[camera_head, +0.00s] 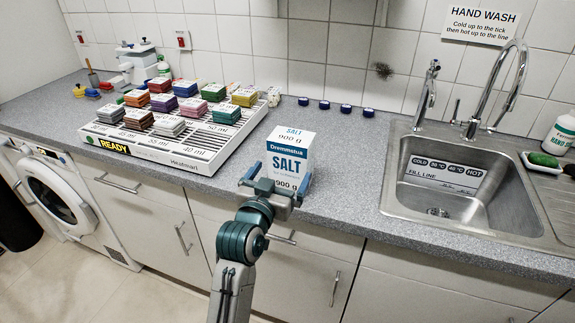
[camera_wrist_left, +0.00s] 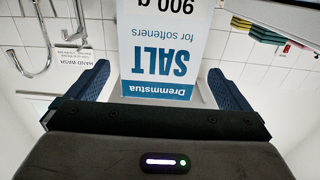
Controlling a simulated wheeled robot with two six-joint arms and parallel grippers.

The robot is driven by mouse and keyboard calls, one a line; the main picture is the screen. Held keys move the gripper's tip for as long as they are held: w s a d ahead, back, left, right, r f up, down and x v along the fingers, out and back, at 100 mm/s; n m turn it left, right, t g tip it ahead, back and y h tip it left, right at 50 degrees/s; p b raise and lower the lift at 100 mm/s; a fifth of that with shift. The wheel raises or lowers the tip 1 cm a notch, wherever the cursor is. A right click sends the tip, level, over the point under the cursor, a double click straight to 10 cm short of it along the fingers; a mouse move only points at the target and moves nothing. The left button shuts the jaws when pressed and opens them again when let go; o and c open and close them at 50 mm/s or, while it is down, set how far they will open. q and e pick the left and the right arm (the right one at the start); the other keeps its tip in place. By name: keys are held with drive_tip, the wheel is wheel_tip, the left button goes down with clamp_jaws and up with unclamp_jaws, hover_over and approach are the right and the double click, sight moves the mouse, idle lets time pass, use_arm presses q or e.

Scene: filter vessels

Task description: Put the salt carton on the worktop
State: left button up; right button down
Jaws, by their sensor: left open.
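The salt carton (camera_head: 289,158) is a white box with a blue band, upright near the worktop's front edge. Its lower part is hidden behind my left gripper (camera_head: 276,178) in the head view, so I cannot tell if it touches the worktop (camera_head: 350,190). The gripper is open, with its fingers level with the carton's two sides. In the left wrist view the carton (camera_wrist_left: 166,50) appears upside down between the fingers of the left gripper (camera_wrist_left: 159,68), with narrow gaps visible. My right gripper is not in view.
A white rack (camera_head: 165,150) with several coloured blocks stands to the left. Several dark blue caps (camera_head: 346,110) lie along the back wall. The steel sink (camera_head: 450,200) is to the right. Grey worktop is clear between the carton and sink.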

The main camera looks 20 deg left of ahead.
use_arm(q)
drive_tip(key=s, duration=0.4)
drive_tip(key=shift+a, duration=0.1)
drive_tip(key=s+a+f+g, duration=0.1)
drive_tip(key=s+f+g, duration=0.2)
drive_tip(key=s+f, duration=0.3)
drive_tip(key=s+a+f+g, duration=0.2)
drive_tip(key=s+f+g, duration=0.2)
drive_tip(key=f, duration=0.5)
drive_tip(key=s+a+f+g, duration=0.2)
drive_tip(key=s+f, duration=0.1)
drive_tip(key=s, duration=0.3)
drive_tip(key=s+a+f+g+y, duration=0.1)
drive_tip(key=s+f+g, duration=0.25)
drive_tip(key=s, duration=0.25)
drive_tip(key=s+a+f+g, duration=0.2)
drive_tip(key=s+f, duration=0.1)
drive_tip(key=s, duration=0.3)
wheel_tip(320, 180, down, 35)
drive_tip(key=s+a+g, duration=0.2)
drive_tip(key=a, duration=0.1)
drive_tip(key=s+f, duration=0.8)
drive_tip(key=f, duration=0.1)
drive_tip(key=shift+f, duration=0.35)
